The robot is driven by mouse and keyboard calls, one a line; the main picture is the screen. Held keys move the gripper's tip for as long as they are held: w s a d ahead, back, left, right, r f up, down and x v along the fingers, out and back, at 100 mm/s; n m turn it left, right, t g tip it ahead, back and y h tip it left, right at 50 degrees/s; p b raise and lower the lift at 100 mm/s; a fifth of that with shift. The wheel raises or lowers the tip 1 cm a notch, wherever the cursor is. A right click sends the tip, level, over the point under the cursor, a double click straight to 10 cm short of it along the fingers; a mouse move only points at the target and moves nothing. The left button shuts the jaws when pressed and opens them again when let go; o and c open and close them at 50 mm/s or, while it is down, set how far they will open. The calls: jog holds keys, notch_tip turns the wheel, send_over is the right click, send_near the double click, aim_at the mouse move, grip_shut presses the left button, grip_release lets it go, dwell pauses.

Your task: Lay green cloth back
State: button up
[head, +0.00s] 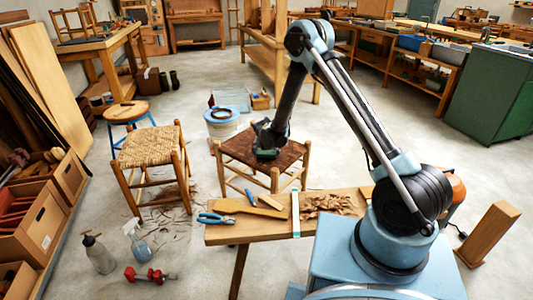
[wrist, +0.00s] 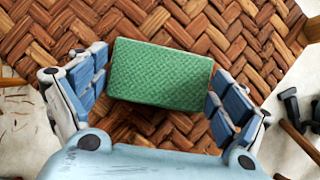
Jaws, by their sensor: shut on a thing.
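The green cloth (wrist: 160,75) is a folded, textured block in the wrist view, over the brown herringbone bark seat (wrist: 180,20). My gripper (wrist: 158,90) is shut on the cloth, with blue pads against its left and right ends. In the head view, my gripper (head: 268,140) is low over the dark woven seat (head: 292,156) of the wooden stool, with a bit of the green cloth (head: 266,154) at its tip. I cannot tell whether the cloth touches the seat.
A workbench (head: 225,235) in front holds blue-handled pliers (head: 215,219), a wood strip and bark scraps (head: 328,203). A paler woven stool (head: 150,147) stands left. A bucket (head: 222,122) stands behind. Spray bottles (head: 137,243) and a red clamp (head: 150,275) are on the floor.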

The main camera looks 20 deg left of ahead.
jog(key=o, duration=0.8)
jog(key=shift+f, duration=0.1)
jog(key=a+v, duration=0.1)
jog(key=v, duration=1.1)
jog(key=shift+d, duration=0.45)
jog(key=shift+r, duration=0.25)
